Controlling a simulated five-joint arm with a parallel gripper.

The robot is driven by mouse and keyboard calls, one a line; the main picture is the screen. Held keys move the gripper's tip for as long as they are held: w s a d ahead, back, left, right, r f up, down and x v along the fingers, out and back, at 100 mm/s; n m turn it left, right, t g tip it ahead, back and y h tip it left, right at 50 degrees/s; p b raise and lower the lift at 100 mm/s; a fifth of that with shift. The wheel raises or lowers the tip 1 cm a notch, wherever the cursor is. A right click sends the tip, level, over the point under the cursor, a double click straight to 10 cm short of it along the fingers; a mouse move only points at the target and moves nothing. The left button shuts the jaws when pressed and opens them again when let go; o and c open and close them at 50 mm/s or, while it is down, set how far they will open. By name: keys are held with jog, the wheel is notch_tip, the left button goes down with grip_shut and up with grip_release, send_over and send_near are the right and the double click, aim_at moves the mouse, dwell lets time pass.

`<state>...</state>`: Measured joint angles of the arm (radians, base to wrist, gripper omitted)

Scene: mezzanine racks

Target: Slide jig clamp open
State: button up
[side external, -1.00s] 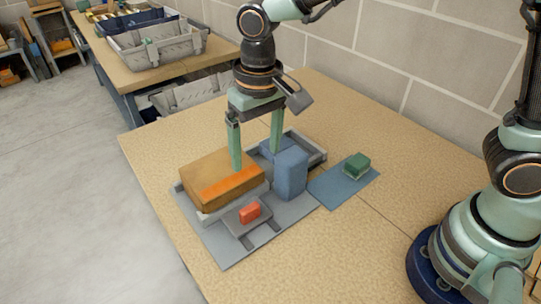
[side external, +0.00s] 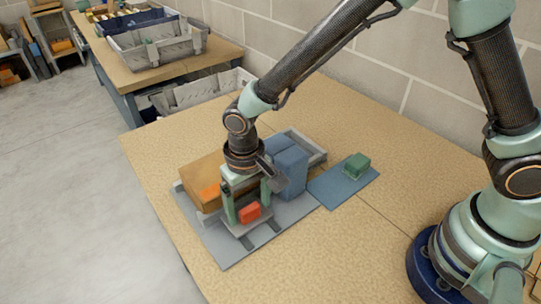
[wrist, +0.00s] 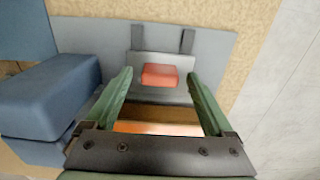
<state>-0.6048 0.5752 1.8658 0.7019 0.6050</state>
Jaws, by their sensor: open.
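The jig is a grey base plate (side external: 222,248) bearing a grey sliding clamp plate (side external: 236,228) with a red knob (side external: 249,212). Two dark rails (side external: 263,235) stick out from the clamp plate toward the plate's near edge. A wooden block with an orange stripe (side external: 202,172) sits behind the clamp. My gripper (side external: 248,214) points down, open, with one finger on each side of the red knob in the picture. In the wrist view the knob (wrist: 160,76) shows between the fingertips, with clear gaps on both sides. It is not held.
Tall blue blocks (side external: 290,168) stand on the jig just right of my gripper, by a grey tray wall (side external: 305,143). A green block (side external: 356,165) rests on a blue mat (side external: 335,190) to the right. The near tabletop is clear.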

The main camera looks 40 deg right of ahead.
jog(key=shift+f, duration=0.5)
grip_shut()
jog(key=shift+s, duration=1.8)
grip_release()
jog(key=shift+w+r, duration=0.1)
jog(key=shift+r, duration=0.05)
notch_tip(320, 180, up, 12)
